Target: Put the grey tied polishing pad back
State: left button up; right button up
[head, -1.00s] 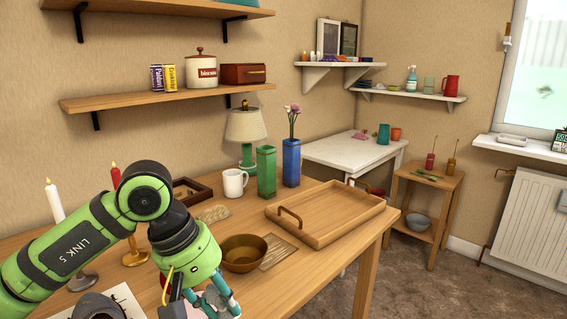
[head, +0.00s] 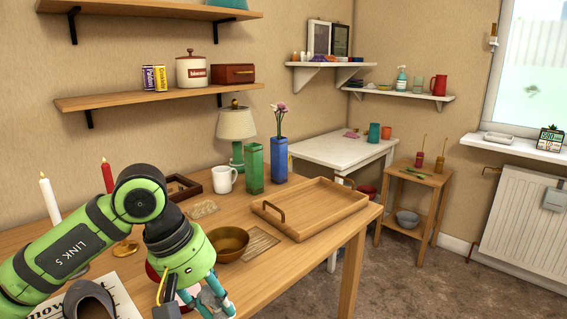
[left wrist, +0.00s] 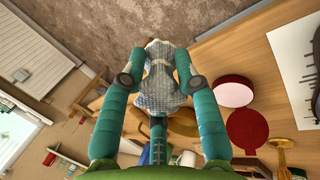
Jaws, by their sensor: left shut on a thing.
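My left gripper (head: 208,300) is low in the head view, over the front edge of the wooden table. In the left wrist view its two teal fingers (left wrist: 157,80) are shut on the grey tied polishing pad (left wrist: 158,88), a pale grey, mesh-textured bundle pinched in at its middle. My right gripper is not in view.
On the table (head: 310,262) are a brown bowl (head: 228,243), a wooden tray (head: 312,205), a white mug (head: 224,180), green (head: 254,168) and blue (head: 279,158) vases, and candles (head: 107,176). The tray looks empty.

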pick_arm(q)
jog(key=shift+s+d, duration=0.1)
jog(key=shift+d, duration=0.1)
jog(key=s+a+f+m+g, duration=0.2)
jog(key=s+a+f+m, duration=0.4)
jog(key=f, duration=0.3)
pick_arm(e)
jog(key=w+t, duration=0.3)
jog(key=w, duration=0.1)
pick_arm(q)
notch_tip(320, 180, up, 12)
jog(key=p, duration=1.4)
jog(key=shift+s+a+f+p, duration=0.15)
jog(key=shift+s+a+p, duration=0.25)
jog(key=shift+s+a, duration=0.05)
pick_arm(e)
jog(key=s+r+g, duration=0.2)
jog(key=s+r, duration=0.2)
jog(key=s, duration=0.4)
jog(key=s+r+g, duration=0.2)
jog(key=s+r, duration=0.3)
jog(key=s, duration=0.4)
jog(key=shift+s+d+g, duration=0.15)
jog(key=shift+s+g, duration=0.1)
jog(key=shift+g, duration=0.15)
